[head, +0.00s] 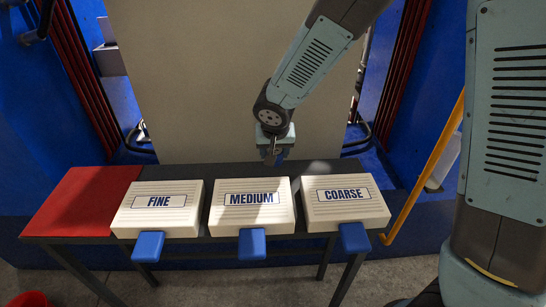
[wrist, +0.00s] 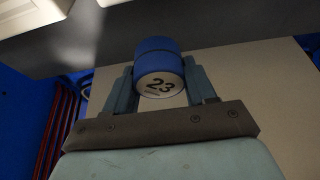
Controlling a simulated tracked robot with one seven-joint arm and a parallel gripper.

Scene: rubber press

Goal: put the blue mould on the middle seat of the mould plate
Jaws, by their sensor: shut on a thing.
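The blue mould (wrist: 158,54) is a short blue cylinder with a pale end face marked 23. In the wrist view it sits between the two fingers of my gripper (wrist: 161,72), which is shut on it. In the head view my gripper (head: 275,154) hangs fingers down near the far edge of the table, behind the box labelled MEDIUM. There the mould is small and mostly hidden by the fingers. I cannot make out the mould plate or its middle seat in either view.
A dark table (head: 200,249) holds three cream boxes with blue handles: FINE (head: 157,222), MEDIUM (head: 252,218) and COARSE (head: 347,214). A red mat (head: 78,201) covers its left end. A beige panel (head: 205,90) stands behind. A yellow rail (head: 425,170) is at right.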

